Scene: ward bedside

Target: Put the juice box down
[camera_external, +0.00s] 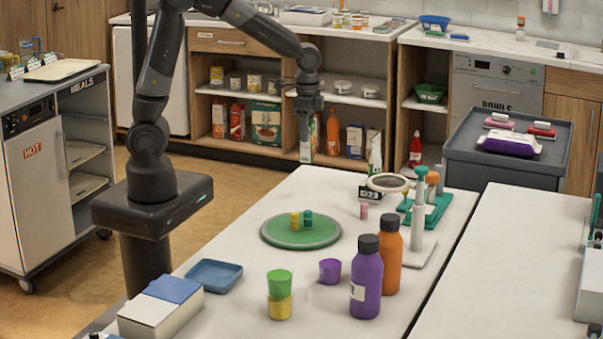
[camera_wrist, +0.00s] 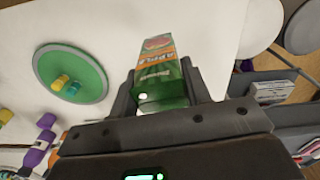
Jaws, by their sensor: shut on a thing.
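The juice box, a green and orange carton with "APPLE" lettering (camera_wrist: 158,72), is between the two fingers of my gripper (camera_wrist: 165,88) in the wrist view. The fingers are closed on its sides. In the external view my gripper (camera_external: 308,108) points down near the far left edge of the white table (camera_external: 330,190). The juice box (camera_external: 306,142) hangs below it, narrow and upright.
A round green board (camera_external: 275,232) with small pegs lies nearby. A round dish (camera_external: 388,182), a pink piece (camera_external: 364,211) and a green tray (camera_external: 440,213) are to the right. Purple (camera_external: 367,278) and orange (camera_external: 388,255) bottles stand in front.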

